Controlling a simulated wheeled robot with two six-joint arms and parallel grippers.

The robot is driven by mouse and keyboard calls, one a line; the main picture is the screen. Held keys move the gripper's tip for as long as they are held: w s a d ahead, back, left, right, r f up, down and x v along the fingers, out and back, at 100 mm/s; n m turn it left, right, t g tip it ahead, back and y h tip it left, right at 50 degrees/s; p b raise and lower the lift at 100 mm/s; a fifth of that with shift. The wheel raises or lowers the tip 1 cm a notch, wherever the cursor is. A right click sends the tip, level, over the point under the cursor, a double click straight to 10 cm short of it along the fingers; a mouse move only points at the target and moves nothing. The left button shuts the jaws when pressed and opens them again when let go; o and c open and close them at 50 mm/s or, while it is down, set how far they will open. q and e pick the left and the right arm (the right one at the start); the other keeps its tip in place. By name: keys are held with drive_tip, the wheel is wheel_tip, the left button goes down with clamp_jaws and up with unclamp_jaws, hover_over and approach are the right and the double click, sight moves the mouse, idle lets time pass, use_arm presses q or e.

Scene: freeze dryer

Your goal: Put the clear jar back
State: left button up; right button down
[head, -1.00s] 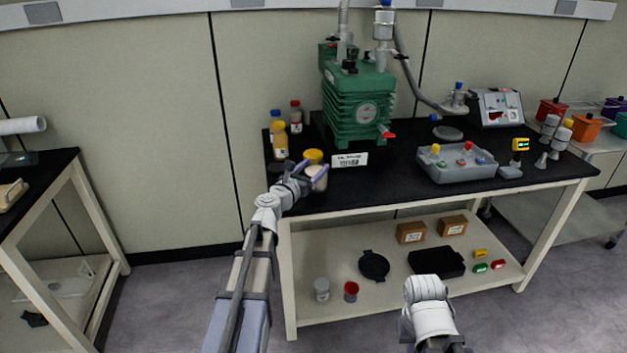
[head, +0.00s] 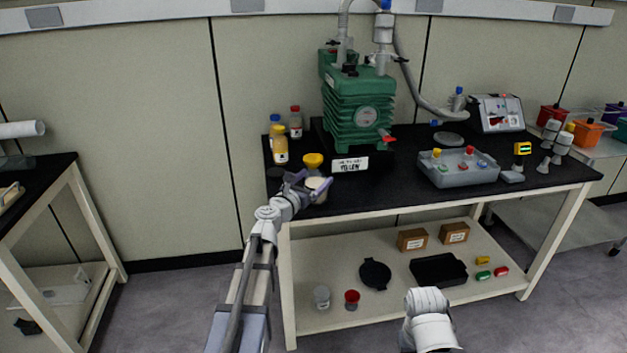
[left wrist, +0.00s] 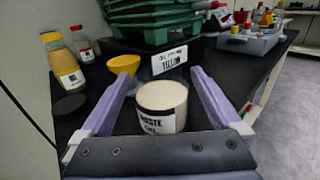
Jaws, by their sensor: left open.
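The clear jar (head: 316,190) holds pale contents and stands upright near the front left of the black bench top. In the left wrist view the jar (left wrist: 162,106) has a white label reading "WASTE" and an open top. My left gripper (head: 307,184) is open. In the left wrist view its two purple fingers (left wrist: 158,98) lie on either side of the jar, with a gap at each side. My right gripper is out of view.
A yellow funnel (head: 312,160) stands just behind the jar, and a dark disc (left wrist: 70,104) lies to its left. Several bottles (head: 280,148) stand at the back left. The green pump (head: 358,105) and its labelled base are behind. A grey tray (head: 455,176) is to the right.

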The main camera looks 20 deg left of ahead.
use_arm(q)
drive_tip(key=shift+r, duration=0.1)
drive_tip(key=shift+s, duration=0.35)
drive_tip(key=s+a, duration=0.1)
drive_tip(key=s, duration=1)
drive_tip(key=shift+a, duration=0.4)
drive_tip(key=shift+s, duration=0.1)
